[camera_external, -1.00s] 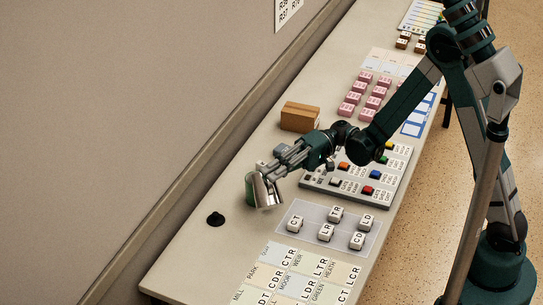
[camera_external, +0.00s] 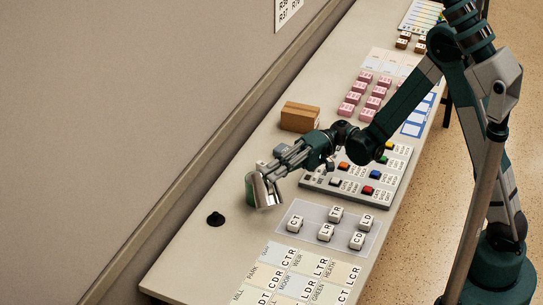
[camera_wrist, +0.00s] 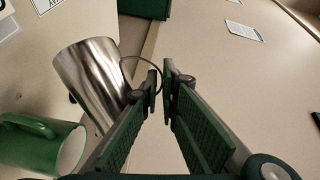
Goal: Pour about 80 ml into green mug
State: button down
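A steel pitcher (camera_external: 266,190) hangs tilted at my gripper (camera_external: 273,171) in the external view. In the wrist view the shiny pitcher (camera_wrist: 92,80) is left of my gripper (camera_wrist: 162,82), and its thin wire handle (camera_wrist: 128,62) runs to the fingertips, which are closed on it with a narrow gap. The green mug (camera_wrist: 34,143) is at the lower left of the wrist view, next to the pitcher. In the external view only a green strip of the mug (camera_external: 249,189) shows behind the pitcher. Liquid is not visible in either view.
A cardboard box (camera_external: 300,117) stands behind my gripper. A button panel (camera_external: 358,180) and a mat with several lettered cubes (camera_external: 300,208) lie to the right. A black knob (camera_external: 215,219) is at the left. The wall runs along the desk's left side.

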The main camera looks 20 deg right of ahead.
aim_at(276, 201)
jog(key=shift+s, duration=0.1)
jog(key=shift+s+r+n, duration=0.1)
jog(key=shift+s+n, duration=0.15)
jog(key=shift+n, duration=0.15)
jog(key=shift+s+h, duration=0.15)
jog(key=shift+h, duration=0.15)
jog(key=shift+s+a+f+n, duration=0.1)
jog(key=shift+s+f+n, duration=0.35)
jog(key=shift+f+n, duration=0.25)
jog(key=shift+n+t+h, duration=0.4)
jog(key=shift+n+t, duration=0.2)
jog(key=shift+n, duration=0.2)
jog(key=s+f+b, duration=0.2)
jog(key=f, duration=0.1)
jog(key=shift+s+f, duration=0.1)
jog(key=shift+f, duration=0.1)
jog(key=shift+s+a+f+n+t+h, duration=0.1)
jog(key=shift+s+f+n+t+h, duration=0.25)
jog(key=shift+s+n, duration=0.45)
jog(key=shift+s+a+f+n+t+h, duration=0.1)
jog(key=shift+s+f+n+t, duration=0.45)
jog(key=shift+s, duration=0.35)
jog(key=shift+s+a+f+n+t+h, duration=0.1)
jog(key=shift+s+f+n+t+h, duration=0.15)
jog(key=shift+s+n, duration=0.55)
jog(key=shift+s, duration=0.1)
